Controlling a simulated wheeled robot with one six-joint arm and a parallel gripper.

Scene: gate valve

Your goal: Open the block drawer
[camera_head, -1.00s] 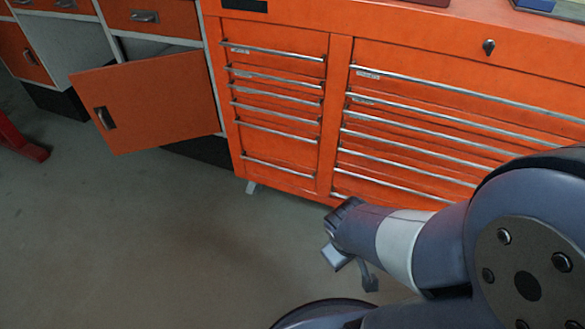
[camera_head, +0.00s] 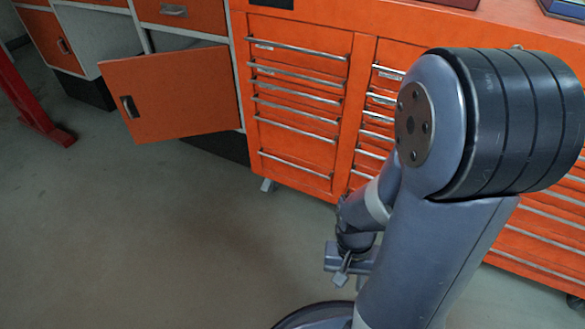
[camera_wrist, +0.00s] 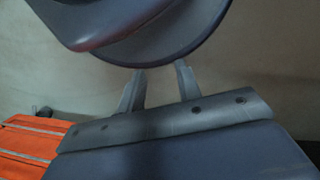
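The orange tool chest (camera_head: 356,70) has a left column of drawers (camera_head: 298,100) and a wider right column (camera_head: 376,130), all with long silver handles. All its visible drawers look shut. Their small labels are unreadable, so I cannot tell which is the block drawer. My gripper (camera_head: 338,268) hangs in front of the chest, below the column divide in the picture, apart from any handle. In the wrist view my gripper (camera_wrist: 160,70) has its two fingers apart with nothing between them. My arm hides much of the right column.
An orange cabinet door (camera_head: 175,95) stands swung open left of the chest. A red post with a foot (camera_head: 35,110) stands at the far left. The grey floor (camera_head: 180,230) in front is clear. A chest corner (camera_wrist: 30,140) shows in the wrist view.

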